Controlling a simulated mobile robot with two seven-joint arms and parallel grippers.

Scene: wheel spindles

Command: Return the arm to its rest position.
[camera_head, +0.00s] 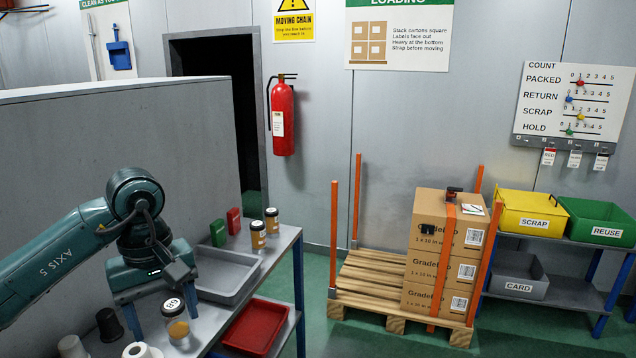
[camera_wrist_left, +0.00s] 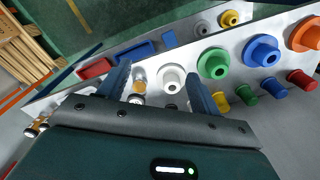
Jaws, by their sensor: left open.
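My left arm (camera_head: 60,245) comes in from the left over the grey bench. Its gripper (camera_head: 163,322) points down with its two fingers apart. In the left wrist view the gripper (camera_wrist_left: 160,85) is open, with nothing clamped between its fingers. A jar with a numbered white lid (camera_head: 176,322) stands close to the right finger in the head view; whether they touch cannot be told. A white flanged spindle (camera_wrist_left: 172,77) shows beyond the gap between the fingers in the wrist view. My right gripper is out of view.
A grey partition (camera_head: 120,140) rises behind my arm. Coloured spindles (camera_wrist_left: 262,50) line the bench.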

